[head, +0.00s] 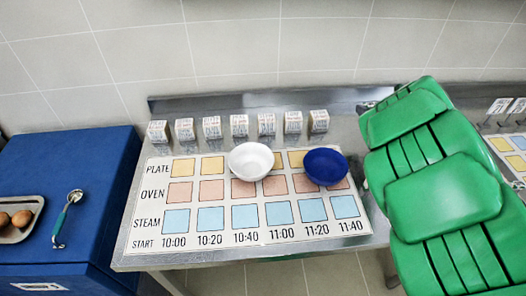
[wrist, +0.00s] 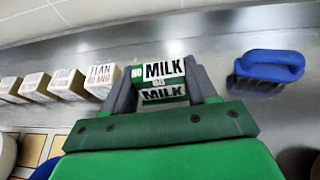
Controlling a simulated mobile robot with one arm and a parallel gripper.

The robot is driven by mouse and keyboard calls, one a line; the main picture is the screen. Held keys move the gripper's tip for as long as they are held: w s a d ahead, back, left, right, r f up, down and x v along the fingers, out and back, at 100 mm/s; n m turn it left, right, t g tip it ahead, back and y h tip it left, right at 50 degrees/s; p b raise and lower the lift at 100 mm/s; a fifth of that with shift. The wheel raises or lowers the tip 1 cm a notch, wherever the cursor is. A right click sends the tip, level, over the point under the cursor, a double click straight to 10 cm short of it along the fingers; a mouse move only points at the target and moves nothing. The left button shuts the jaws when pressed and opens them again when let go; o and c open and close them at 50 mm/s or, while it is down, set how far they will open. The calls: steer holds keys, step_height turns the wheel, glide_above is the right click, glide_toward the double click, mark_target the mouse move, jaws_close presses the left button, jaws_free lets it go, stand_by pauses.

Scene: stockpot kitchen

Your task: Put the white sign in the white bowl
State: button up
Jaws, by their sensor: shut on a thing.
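In the wrist view, my gripper (wrist: 160,82) is shut on a white sign (wrist: 165,70) with a green part, lettered "NO MILK". The sign sits between the two grey fingers. In the head view my green arm hides the gripper and the sign. The white bowl (head: 251,160) stands on the chart at the back middle of the steel table, left of my arm. It looks empty. A pale rim at the left edge of the wrist view may be this bowl.
A blue bowl (head: 325,166) stands right of the white bowl. Several small lettered blocks (head: 239,125) line the table's back. A blue-handled brush (wrist: 272,66) lies right of my gripper. A blue cabinet (head: 70,190) with an egg tray (head: 34,209) and a scoop (head: 67,216) stands left.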

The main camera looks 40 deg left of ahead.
steer(key=s+a+r+n+g+y, duration=0.1)
steer(key=s+a+n+g, duration=0.5)
steer(key=s, duration=0.5)
steer(key=s+a+r+n+g+y, duration=0.1)
steer(key=s+a+n+g, duration=0.15)
steer(key=s+a, duration=0.75)
steer(key=s+a+r+n+g, duration=0.2)
steer(key=s+a+n+g, duration=0.3)
steer(key=s, duration=0.7)
steer(key=shift+m+g, duration=0.25)
steer(key=shift+m, duration=0.3)
steer(key=shift+w+a+f, duration=0.1)
steer(key=shift+a+f, duration=0.1)
steer(key=shift+f, duration=1.1)
steer(key=shift+w+a+f, duration=0.1)
steer(key=shift+a+f, duration=0.1)
steer(key=shift+f, duration=1.1)
steer(key=shift+w+a+f, duration=0.1)
steer(key=shift+a+f, duration=0.1)
steer(key=shift+f, duration=1.1)
steer(key=shift+f, duration=0.6)
steer(key=o, duration=1.1)
steer(key=shift+c, duration=0.2)
